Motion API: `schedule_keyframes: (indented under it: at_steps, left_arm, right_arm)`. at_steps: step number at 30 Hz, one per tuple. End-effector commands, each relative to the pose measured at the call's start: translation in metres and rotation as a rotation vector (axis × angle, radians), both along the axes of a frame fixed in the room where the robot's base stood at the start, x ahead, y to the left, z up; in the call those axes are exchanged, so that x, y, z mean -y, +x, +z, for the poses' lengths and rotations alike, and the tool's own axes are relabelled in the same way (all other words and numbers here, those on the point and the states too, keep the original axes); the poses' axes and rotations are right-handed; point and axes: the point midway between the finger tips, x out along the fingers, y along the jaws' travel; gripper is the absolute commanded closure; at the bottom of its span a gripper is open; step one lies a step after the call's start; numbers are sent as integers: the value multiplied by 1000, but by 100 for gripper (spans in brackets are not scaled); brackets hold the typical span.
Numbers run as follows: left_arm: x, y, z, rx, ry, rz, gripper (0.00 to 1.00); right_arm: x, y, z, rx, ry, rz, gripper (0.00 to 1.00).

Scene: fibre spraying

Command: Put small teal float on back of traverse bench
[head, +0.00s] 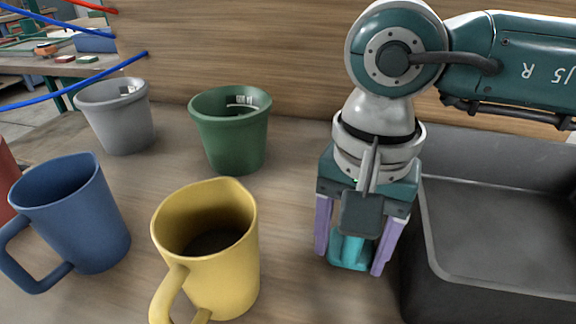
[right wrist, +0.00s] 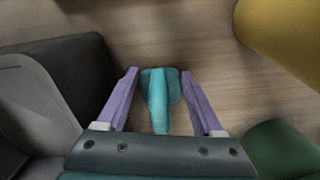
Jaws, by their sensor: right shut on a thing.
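The small teal float (head: 347,250) is on or just above the wooden bench top (head: 290,270), with a flat base and a raised handle. My right gripper (head: 353,262) points down over it, its purple fingers on either side, shut on the float. In the right wrist view the float (right wrist: 160,95) shows between the fingertips of my right gripper (right wrist: 160,85). Whether its base touches the bench I cannot tell. My left gripper is out of view.
A dark grey tub (head: 500,215) stands close on the right. A yellow mug (head: 215,270) and a blue mug (head: 75,220) stand front left. A green pot (head: 230,135) and a grey pot (head: 118,120) stand behind, near the wooden back panel (head: 230,50).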

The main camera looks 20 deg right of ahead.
Motion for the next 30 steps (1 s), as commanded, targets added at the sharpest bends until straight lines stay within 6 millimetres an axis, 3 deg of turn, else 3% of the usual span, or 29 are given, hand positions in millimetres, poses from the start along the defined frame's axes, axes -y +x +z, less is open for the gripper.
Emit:
schedule_keyframes:
  at_steps: [5,6,13,24,30]
  left_arm:
    - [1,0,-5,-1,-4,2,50]
    - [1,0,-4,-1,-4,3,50]
    - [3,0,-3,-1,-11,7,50]
    - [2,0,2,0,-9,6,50]
    - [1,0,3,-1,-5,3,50]
  right_arm:
    - [0,0,-4,1,0,0,92]
    - [0,0,-3,1,1,0,28]
    - [0,0,-2,0,0,0,2]
    - [0,1,5,1,1,0,1]
    - [0,2,44,7,1,0,1]
